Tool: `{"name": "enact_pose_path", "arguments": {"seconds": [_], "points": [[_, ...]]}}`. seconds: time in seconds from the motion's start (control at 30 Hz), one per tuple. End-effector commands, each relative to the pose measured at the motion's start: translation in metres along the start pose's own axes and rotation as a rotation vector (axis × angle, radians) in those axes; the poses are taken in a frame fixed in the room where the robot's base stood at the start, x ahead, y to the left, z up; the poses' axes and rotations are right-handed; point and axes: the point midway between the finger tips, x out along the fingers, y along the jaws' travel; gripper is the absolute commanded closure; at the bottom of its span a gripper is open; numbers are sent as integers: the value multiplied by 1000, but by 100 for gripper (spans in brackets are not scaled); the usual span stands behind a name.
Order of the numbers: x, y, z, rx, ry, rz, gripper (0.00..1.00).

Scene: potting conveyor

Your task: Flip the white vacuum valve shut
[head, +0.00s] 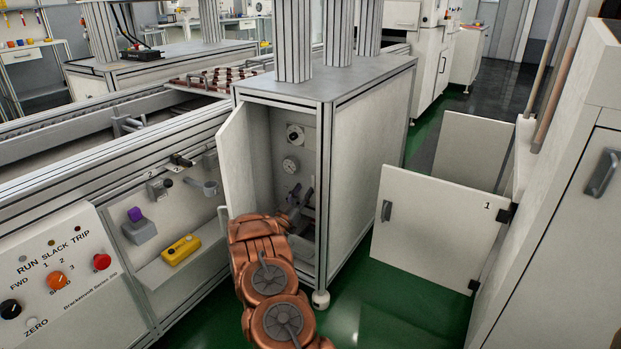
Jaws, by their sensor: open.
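An open cabinet (342,160) stands in the middle of the head view. On its inner back wall are a small white square fitting with a dark round centre (295,135) and, below it, a round white-faced gauge (290,165). I cannot tell whether the white fitting is the vacuum valve, and no lever position can be read. My copper-coloured arm reaches into the cabinet's lower part from the front. My gripper (301,195) is inside, below the gauge, small and dark, with its fingers apart. The arm and gripper hide the lower interior, and contact with anything there is unclear.
The cabinet door (238,165) stands open left of the opening, close to my arm. A conveyor (110,130) runs along the left, with a control panel (55,275) and a yellow box (181,249). An open door marked 1 (437,228) stands right. Green floor between is clear.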

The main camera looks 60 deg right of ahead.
Motion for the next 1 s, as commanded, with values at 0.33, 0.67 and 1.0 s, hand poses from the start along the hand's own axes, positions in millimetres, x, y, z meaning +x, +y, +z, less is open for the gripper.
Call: {"name": "enact_pose_path", "arguments": {"seconds": [0.33, 0.67, 1.0], "points": [[46, 2, 2, 2, 2, 4, 59], [73, 0, 0, 1, 1, 0, 59], [75, 0, 0, 0, 0, -1, 64]]}}
